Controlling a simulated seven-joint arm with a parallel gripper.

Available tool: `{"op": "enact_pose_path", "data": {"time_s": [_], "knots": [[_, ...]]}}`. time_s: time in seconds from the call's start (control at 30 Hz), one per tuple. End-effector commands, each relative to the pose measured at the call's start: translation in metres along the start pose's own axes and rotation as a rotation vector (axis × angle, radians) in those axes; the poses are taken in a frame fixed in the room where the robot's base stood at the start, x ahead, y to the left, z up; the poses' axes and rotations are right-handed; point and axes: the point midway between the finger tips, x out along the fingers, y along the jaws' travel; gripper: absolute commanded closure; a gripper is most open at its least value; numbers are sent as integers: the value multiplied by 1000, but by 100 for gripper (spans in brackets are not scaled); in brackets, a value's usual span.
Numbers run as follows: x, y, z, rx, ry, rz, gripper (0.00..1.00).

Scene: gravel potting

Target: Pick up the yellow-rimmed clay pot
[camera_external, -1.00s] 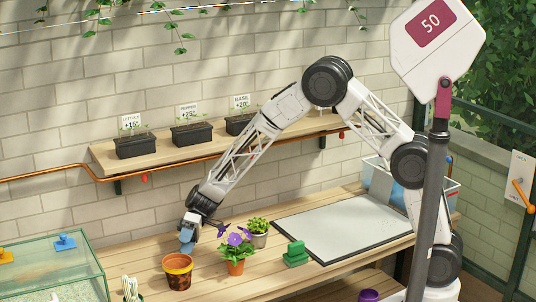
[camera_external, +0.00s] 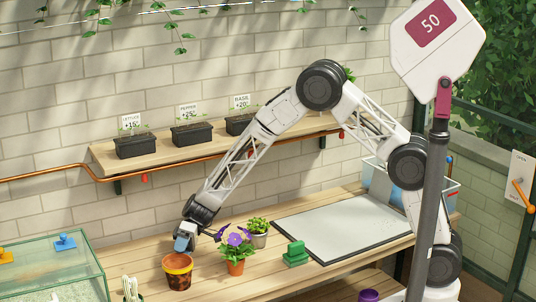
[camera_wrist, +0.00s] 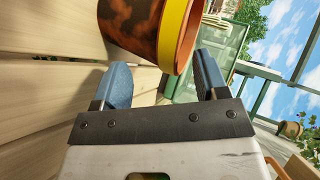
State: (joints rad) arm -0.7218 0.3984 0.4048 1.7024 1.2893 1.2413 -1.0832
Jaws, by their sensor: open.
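The yellow-rimmed clay pot (camera_external: 177,275) stands upright on the wooden bench, at the front left in the external view. It is reddish-brown with dark mottling and a yellow band at its rim. My gripper (camera_external: 184,243) is just above and behind the pot in that view, tilted down. In the wrist view, the pot (camera_wrist: 135,24) fills the top middle, beyond the fingertips. My gripper (camera_wrist: 162,72) shows two blue fingers spread apart with nothing between them. The pot's rim is near the right finger; I cannot tell whether they touch.
A purple-flowered pot (camera_external: 236,266) stands close to the right of the clay pot. A small leafy plant (camera_external: 258,232), a green block (camera_external: 295,254) and a grey mat (camera_external: 345,225) lie further right. A glass tank (camera_external: 50,270) stands left. The wall shelf (camera_external: 165,156) holds seedling trays.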

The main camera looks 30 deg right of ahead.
Motion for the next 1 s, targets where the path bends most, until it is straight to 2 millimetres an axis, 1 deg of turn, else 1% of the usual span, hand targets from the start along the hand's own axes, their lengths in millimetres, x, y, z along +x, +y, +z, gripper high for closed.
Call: {"op": "enact_pose_path", "data": {"time_s": [0.1,0.2,0.8,0.97,1.0], "knots": [[10,0,0,1,-1,-1,33],[14,0,0,1,0,0,33],[14,0,0,0,0,0,33],[14,0,0,0,0,0,58],[14,0,0,0,0,0,64]]}}
